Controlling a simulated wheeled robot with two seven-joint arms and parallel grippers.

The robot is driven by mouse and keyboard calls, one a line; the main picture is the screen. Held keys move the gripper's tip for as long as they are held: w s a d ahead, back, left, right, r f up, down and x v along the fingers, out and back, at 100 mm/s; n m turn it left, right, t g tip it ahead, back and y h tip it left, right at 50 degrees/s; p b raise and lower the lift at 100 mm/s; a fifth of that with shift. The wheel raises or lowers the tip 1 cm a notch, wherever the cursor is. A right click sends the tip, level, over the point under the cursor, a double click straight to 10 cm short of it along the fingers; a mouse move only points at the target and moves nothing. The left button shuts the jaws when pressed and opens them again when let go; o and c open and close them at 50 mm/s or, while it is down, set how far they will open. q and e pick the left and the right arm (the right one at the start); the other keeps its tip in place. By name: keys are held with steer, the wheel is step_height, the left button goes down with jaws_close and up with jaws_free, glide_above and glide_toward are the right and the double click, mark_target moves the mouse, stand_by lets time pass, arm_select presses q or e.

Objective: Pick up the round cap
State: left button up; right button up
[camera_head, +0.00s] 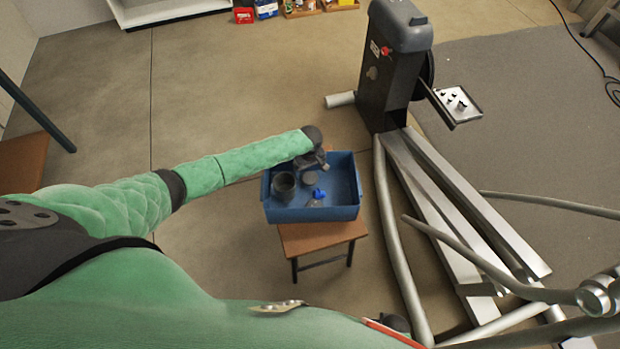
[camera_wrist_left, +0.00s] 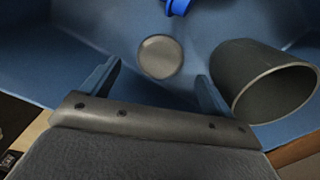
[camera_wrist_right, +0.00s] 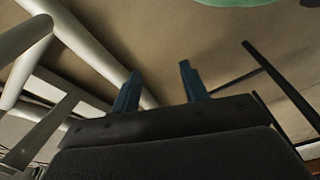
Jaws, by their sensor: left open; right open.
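The round cap (camera_wrist_left: 160,56) is a grey disc lying on the floor of the blue bin (camera_head: 312,213). In the left wrist view it sits ahead of my left gripper (camera_wrist_left: 158,82), roughly between the lines of its two fingers. That gripper is open, with nothing between its fingers. In the head view the left gripper (camera_head: 310,160) is over the bin's far side, and the cap (camera_head: 309,177) shows just below it. My right gripper (camera_wrist_right: 157,82) is open and empty, away from the bin.
A blue object (camera_wrist_left: 178,6) lies beyond the cap. The bin rests on a small wooden stool (camera_head: 325,235). A machine with metal tubes (camera_head: 400,65) stands to the right.

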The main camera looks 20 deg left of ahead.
mark_target(310, 177)
arm_select(q)
step_height(310, 177, down, 3)
steer(key=shift+p, duration=0.45)
steer(key=shift+f, duration=0.6)
arm_select(e)
steer(key=f, duration=0.2)
steer(key=d+f, duration=0.1)
steer(key=shift+s, duration=0.4)
arm_select(q)
steer(key=c, duration=1.1)
